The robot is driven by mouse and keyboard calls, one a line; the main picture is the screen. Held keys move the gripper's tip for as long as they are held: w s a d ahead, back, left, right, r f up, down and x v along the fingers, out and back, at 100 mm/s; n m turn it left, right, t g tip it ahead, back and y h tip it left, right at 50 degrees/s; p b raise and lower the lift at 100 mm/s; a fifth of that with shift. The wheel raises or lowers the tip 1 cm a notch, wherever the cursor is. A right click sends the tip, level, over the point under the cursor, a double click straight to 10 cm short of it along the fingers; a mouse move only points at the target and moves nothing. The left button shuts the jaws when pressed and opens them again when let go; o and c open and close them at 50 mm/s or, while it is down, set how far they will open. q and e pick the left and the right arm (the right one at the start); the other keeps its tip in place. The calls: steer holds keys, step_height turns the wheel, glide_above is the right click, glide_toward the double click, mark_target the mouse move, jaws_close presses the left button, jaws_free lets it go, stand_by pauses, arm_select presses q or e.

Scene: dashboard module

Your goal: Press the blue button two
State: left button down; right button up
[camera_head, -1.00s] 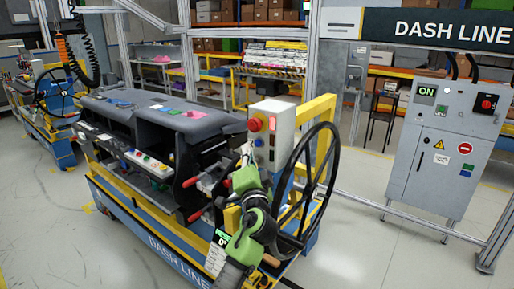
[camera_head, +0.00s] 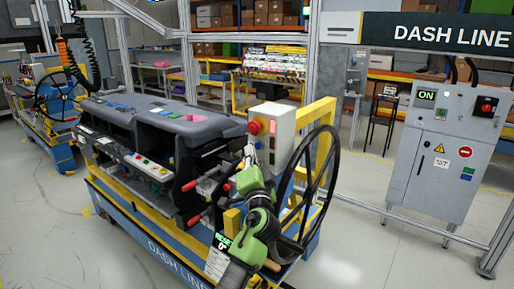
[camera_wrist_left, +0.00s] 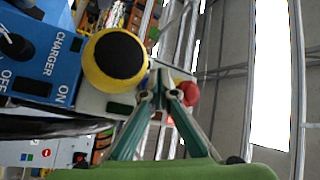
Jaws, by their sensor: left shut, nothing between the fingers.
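A light grey control box (camera_head: 284,122) stands on the cart beside the steering wheel. A red button (camera_head: 255,127) on a yellow base is on its face. A small bluish spot (camera_head: 258,145) shows below it, too small to tell for sure as a blue button. My left gripper (camera_head: 248,152) is shut and empty, close to the lower part of this face; I cannot tell if it touches. In the left wrist view its fingers (camera_wrist_left: 162,90) meet beside a red knob (camera_wrist_left: 188,93); no blue button shows clearly there. My right gripper is not in view.
The black steering wheel (camera_head: 310,185) and yellow frame (camera_head: 320,115) stand right of my arm. Red levers (camera_head: 190,186) lie to its left. A dashboard (camera_head: 165,118) has a button strip (camera_head: 145,162). A blue charger panel (camera_wrist_left: 45,55) and yellow-black round part (camera_wrist_left: 115,60) show in the wrist view.

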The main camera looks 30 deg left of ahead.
arm_select(q)
steer(key=shift+w, duration=0.1)
stand_by(0.6)
steer(key=shift+w+b, duration=0.25)
steer(key=shift+b, duration=0.1)
steer(key=shift+w, duration=0.1)
steer(key=shift+w+b, duration=0.3)
steer(key=shift+w, duration=0.15)
stand_by(0.5)
steer(key=shift+s, duration=0.9)
steer(key=s+p, duration=0.1)
steer(key=s, duration=0.4)
steer(key=shift+a+p, duration=0.15)
steer(key=shift+p, duration=0.25)
